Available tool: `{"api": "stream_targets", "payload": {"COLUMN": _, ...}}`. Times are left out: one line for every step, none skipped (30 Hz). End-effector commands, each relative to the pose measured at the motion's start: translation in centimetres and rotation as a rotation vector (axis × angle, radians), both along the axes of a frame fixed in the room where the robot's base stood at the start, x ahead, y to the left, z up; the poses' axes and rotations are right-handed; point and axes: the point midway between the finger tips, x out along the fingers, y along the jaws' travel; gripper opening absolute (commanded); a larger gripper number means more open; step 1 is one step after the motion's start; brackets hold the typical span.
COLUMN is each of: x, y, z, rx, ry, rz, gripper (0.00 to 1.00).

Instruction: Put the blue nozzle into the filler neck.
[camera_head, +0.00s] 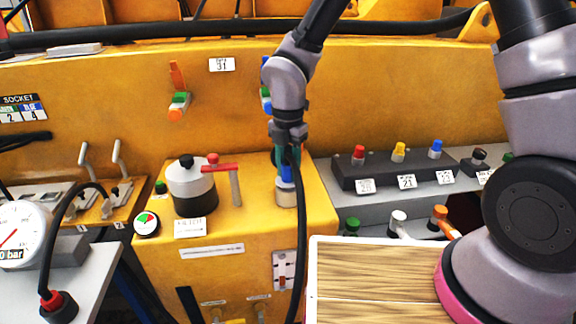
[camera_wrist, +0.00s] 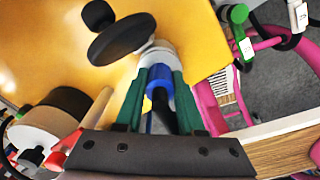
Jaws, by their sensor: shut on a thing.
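The blue nozzle (camera_head: 286,174) is held upright in my gripper (camera_head: 284,158), with a black hose trailing down in front of the yellow housing. In the wrist view the green fingers of my gripper (camera_wrist: 158,78) are shut on the blue nozzle (camera_wrist: 158,84). The pale metal filler neck (camera_head: 286,196) stands on the yellow housing directly below the nozzle. In the wrist view the neck (camera_wrist: 157,54) shows just beyond the fingertips, with a round black cap (camera_wrist: 121,39) beside it. The nozzle's tip meets the neck's mouth in view; I cannot tell whether it is inside.
A white and black pot with a red handle (camera_head: 193,188) stands left of the neck. A dark box with coloured knobs (camera_head: 400,168) is at the right. A wooden board (camera_head: 370,270) lies at front right. A pressure gauge (camera_head: 20,235) is at far left.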

Motion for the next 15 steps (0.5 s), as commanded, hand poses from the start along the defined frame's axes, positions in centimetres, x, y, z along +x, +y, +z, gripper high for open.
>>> {"api": "stream_targets", "payload": {"x": 0.0, "y": 0.0, "z": -0.1, "rx": -0.001, "ry": 0.0, "rz": 0.001, "gripper": 0.0}}
{"api": "stream_targets", "payload": {"x": 0.0, "y": 0.0, "z": -0.2, "rx": -0.001, "ry": 0.0, "rz": 0.001, "gripper": 0.0}}
{"api": "stream_targets", "payload": {"x": 0.0, "y": 0.0, "z": -0.3, "rx": -0.001, "ry": 0.0, "rz": 0.001, "gripper": 0.0}}
{"api": "stream_targets", "payload": {"x": 0.0, "y": 0.0, "z": -0.4, "rx": 0.0, "ry": 0.0, "rz": 0.001, "gripper": 0.0}}
{"api": "stream_targets", "payload": {"x": 0.0, "y": 0.0, "z": -0.5, "rx": 0.0, "ry": 0.0, "rz": 0.002, "gripper": 0.0}}
{"api": "stream_targets", "payload": {"x": 0.0, "y": 0.0, "z": -0.6, "rx": 0.0, "ry": 0.0, "rz": 0.002, "gripper": 0.0}}
{"api": "stream_targets", "payload": {"x": 0.0, "y": 0.0, "z": -0.6, "rx": 0.0, "ry": 0.0, "rz": 0.002, "gripper": 0.0}}
{"api": "stream_targets", "payload": {"x": 0.0, "y": 0.0, "z": -0.7, "rx": 0.0, "ry": -0.001, "rz": 0.002, "gripper": 0.0}}
{"api": "stream_targets", "payload": {"x": 0.0, "y": 0.0, "z": -0.8, "rx": 0.0, "ry": -0.001, "rz": 0.002, "gripper": 0.0}}
{"api": "stream_targets", "payload": {"x": 0.0, "y": 0.0, "z": -0.9, "rx": 0.0, "ry": -0.001, "rz": 0.001, "gripper": 0.0}}
{"api": "stream_targets", "payload": {"x": 0.0, "y": 0.0, "z": -0.9, "rx": 0.0, "ry": -0.001, "rz": 0.001, "gripper": 0.0}}
{"api": "stream_targets", "payload": {"x": 0.0, "y": 0.0, "z": -1.0, "rx": 0.0, "ry": 0.0, "rz": 0.001, "gripper": 0.0}}
{"api": "stream_targets", "payload": {"x": 0.0, "y": 0.0, "z": -1.1, "rx": 0.0, "ry": 0.0, "rz": 0.001, "gripper": 0.0}}
{"api": "stream_targets", "payload": {"x": 0.0, "y": 0.0, "z": -1.2, "rx": 0.0, "ry": 0.0, "rz": 0.001, "gripper": 0.0}}
{"api": "stream_targets", "payload": {"x": 0.0, "y": 0.0, "z": -1.2, "rx": 0.0, "ry": 0.0, "rz": 0.001, "gripper": 0.49}}
